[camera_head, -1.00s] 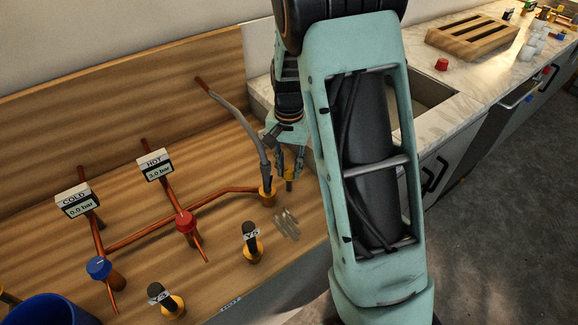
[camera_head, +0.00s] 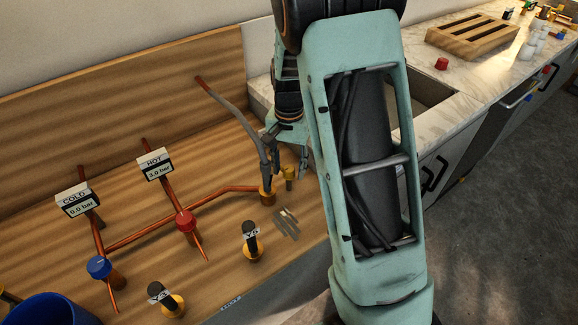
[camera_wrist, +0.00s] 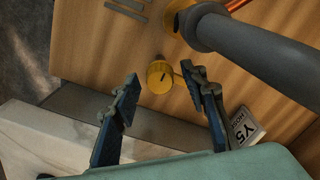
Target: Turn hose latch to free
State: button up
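The hose latch looks to be the small yellow knob with a dark slot (camera_wrist: 160,77) in the wrist view; it also shows in the head view (camera_head: 289,174). It stands upright on the wooden panel beside the yellow base (camera_head: 267,188) of the grey hose (camera_head: 256,138). In the wrist view the hose (camera_wrist: 250,45) crosses the upper right. My gripper (camera_wrist: 160,80) is open and empty, its two fingers apart on either side of the knob in the picture. In the head view my gripper (camera_head: 286,158) is just above the knob, with no contact seen.
A card reading Y5 (camera_wrist: 243,127) lies near the right finger. Grey strips (camera_head: 286,223) are beside the latch. Red (camera_head: 185,220) and blue (camera_head: 99,267) valve knobs sit on copper pipes, left. A yellow-based handle (camera_head: 251,240) stands in front. A sink (camera_head: 425,98) is behind my arm.

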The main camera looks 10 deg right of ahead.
aim_at(289, 168)
notch_tip(289, 168, up, 12)
dwell(0.5)
dwell(0.3)
